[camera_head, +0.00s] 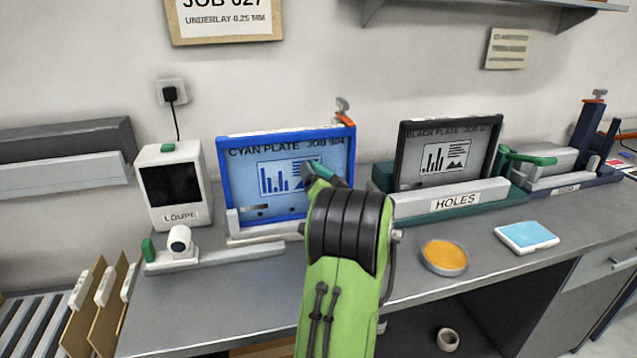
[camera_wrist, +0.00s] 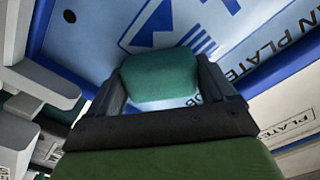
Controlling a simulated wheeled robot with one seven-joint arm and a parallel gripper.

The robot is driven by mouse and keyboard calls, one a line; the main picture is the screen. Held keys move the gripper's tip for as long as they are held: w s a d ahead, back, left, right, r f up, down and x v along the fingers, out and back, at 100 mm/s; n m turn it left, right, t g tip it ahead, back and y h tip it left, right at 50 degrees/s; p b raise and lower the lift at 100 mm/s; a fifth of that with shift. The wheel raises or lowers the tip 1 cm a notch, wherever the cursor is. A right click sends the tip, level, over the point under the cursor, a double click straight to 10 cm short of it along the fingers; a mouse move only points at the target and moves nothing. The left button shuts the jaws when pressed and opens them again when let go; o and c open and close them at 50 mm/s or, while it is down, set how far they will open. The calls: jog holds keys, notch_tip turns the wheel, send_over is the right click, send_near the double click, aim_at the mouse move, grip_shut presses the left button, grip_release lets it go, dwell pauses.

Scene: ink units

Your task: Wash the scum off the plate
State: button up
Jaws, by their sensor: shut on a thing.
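The cyan plate (camera_head: 285,170) stands upright in a blue frame against the wall, printed with a bar chart and lines of text. The black plate (camera_head: 442,158) stands upright in a dark frame to its right. My gripper (camera_wrist: 160,85) is shut on a teal-green pad (camera_wrist: 160,72), held right in front of the cyan plate, which also shows in the wrist view (camera_wrist: 215,25). I cannot tell whether the pad touches the plate. In the head view my arm hides most of my gripper and the plate's lower right. No scum is clearly visible; dark marks show low on the cyan plate.
A round dish with a yellow-orange sponge (camera_head: 444,255) and a blue pad on a white base (camera_head: 527,235) sit on the bench right of my arm. A white loupe box (camera_head: 171,185) stands left of the plate. A "HOLES" rail (camera_head: 450,204) lies before the black plate.

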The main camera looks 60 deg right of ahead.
jog(key=shift+w+a+r, duration=0.1)
jog(key=shift+w+a, duration=1.05)
jog(key=shift+w, duration=0.2)
jog(key=shift+w+a, duration=1.15)
jog(key=shift+w, duration=0.15)
jog(key=shift+w+a+p, duration=1.65)
jog(key=shift+w+a, duration=0.65)
jog(key=shift+w, duration=0.3)
jog(key=shift+s+a+b, duration=0.15)
jog(key=shift+s+b, duration=0.05)
jog(key=shift+b, duration=0.1)
jog(key=b, duration=0.6)
send_near(262, 179)
jog(key=v, duration=0.2)
jog(key=shift+s+a+r, duration=0.1)
jog(key=shift+s+a, duration=0.1)
